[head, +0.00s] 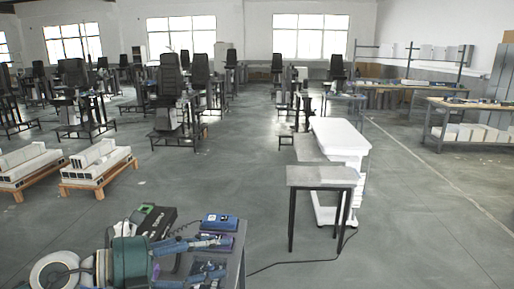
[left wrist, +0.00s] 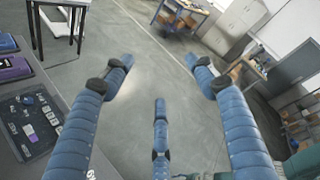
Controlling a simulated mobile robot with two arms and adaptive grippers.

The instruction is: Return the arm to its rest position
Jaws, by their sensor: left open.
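My left gripper (head: 222,256) is low in the head view, over a dark table near its right edge. In the left wrist view its blue segmented fingers (left wrist: 160,78) are spread wide, with a third finger at the bottom middle. Nothing is between them; bare floor shows beyond. The green-and-grey wrist (head: 130,262) of my left arm is at the bottom left of the head view. My right gripper shows in neither view.
A small grey-topped table (head: 320,176) and a white bench (head: 340,136) stand beyond. Open floor lies right.

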